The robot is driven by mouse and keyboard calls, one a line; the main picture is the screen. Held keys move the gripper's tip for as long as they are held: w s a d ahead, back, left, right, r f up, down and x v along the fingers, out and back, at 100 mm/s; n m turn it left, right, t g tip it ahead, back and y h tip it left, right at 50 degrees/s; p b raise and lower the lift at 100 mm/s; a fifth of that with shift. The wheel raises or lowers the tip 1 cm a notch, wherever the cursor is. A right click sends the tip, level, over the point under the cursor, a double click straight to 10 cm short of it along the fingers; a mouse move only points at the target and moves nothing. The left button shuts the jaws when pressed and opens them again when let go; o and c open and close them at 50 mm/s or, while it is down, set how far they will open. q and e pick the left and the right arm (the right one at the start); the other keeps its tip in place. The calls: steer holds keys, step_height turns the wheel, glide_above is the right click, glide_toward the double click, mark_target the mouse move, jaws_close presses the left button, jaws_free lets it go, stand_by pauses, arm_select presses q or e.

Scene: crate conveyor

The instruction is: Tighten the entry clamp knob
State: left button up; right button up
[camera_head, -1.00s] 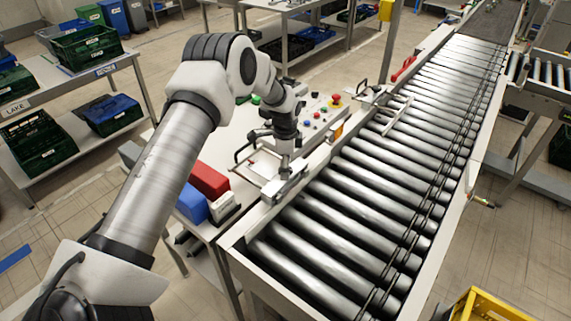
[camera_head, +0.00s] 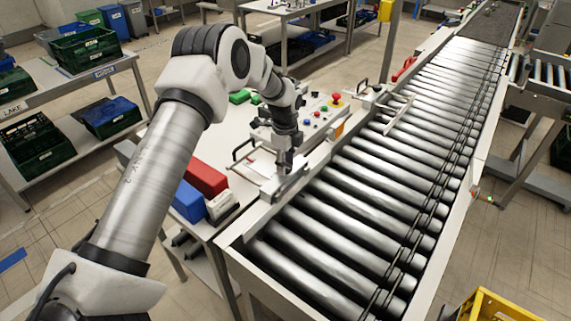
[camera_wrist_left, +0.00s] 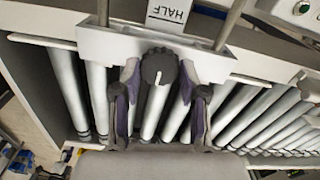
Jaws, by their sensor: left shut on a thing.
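The entry clamp knob (camera_wrist_left: 158,64) is dark, round and ridged, with a white mark on its face. It sits at the middle of a pale clamp bar (camera_wrist_left: 100,43) beside a plate reading HALF (camera_wrist_left: 170,12). My left gripper (camera_wrist_left: 160,84) has its purple-padded fingers on either side of the knob, shut on it. In the head view my left gripper (camera_head: 285,168) points down at the clamp on the near left edge of the conveyor, and the knob is hidden there. My right gripper is not in view.
The roller conveyor (camera_head: 371,190) runs to the back right. A control panel with coloured buttons (camera_head: 318,114) lies just beyond the gripper. Red (camera_head: 206,180) and blue (camera_head: 190,203) boxes stand left of the clamp. A red-handled part (camera_head: 403,68) sits farther along the rail.

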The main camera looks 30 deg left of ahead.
arm_select(q)
steer(key=o, duration=1.1)
steer(key=shift+s+f, duration=0.1)
steer(key=shift+f, duration=0.1)
steer(key=shift+c, duration=0.2)
steer(key=shift+o, duration=0.4)
steer(key=shift+r, duration=0.1)
step_height(320, 180, up, 12)
steer(key=shift+a, duration=0.1)
